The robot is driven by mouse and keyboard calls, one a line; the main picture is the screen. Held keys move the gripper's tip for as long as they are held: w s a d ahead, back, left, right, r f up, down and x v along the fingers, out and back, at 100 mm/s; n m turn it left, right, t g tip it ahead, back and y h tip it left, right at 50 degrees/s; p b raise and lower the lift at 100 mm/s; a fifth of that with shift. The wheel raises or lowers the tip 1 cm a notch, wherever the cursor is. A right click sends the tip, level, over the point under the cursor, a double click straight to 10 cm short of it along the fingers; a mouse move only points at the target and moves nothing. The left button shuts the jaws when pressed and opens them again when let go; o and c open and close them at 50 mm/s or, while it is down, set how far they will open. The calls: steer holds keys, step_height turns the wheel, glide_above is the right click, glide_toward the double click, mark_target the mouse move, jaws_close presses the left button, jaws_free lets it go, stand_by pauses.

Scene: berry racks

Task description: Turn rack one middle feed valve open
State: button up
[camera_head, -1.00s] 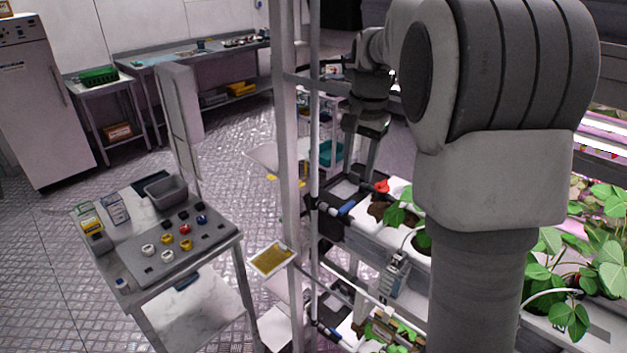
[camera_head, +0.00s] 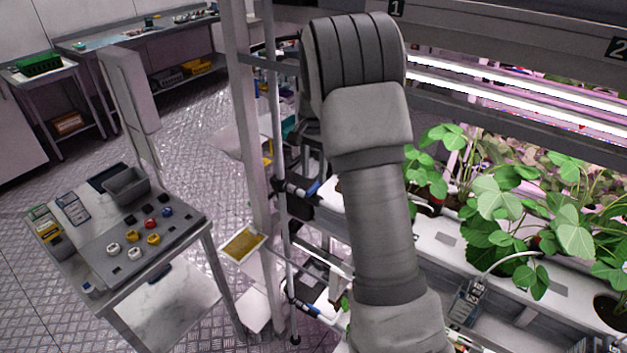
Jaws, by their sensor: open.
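A second blue-handled valve (camera_head: 312,297) sits lower on the same pipe. I cannot tell the exact turn of either handle. My arm covers the middle of the view and hides part of the rack's left end. My gripper is hidden behind my arm.
A grey upright post (camera_head: 250,150) stands just left of the pipe. A yellow card (camera_head: 243,244) sticks out beside it. A cart (camera_head: 187,232) with several coloured caps and a grey bin (camera_head: 127,186) stands at the left. Metal floor is clear behind it.

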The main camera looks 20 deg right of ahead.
mark_target(314, 186)
steer(key=shift+f, duration=1.65)
jaws_close()
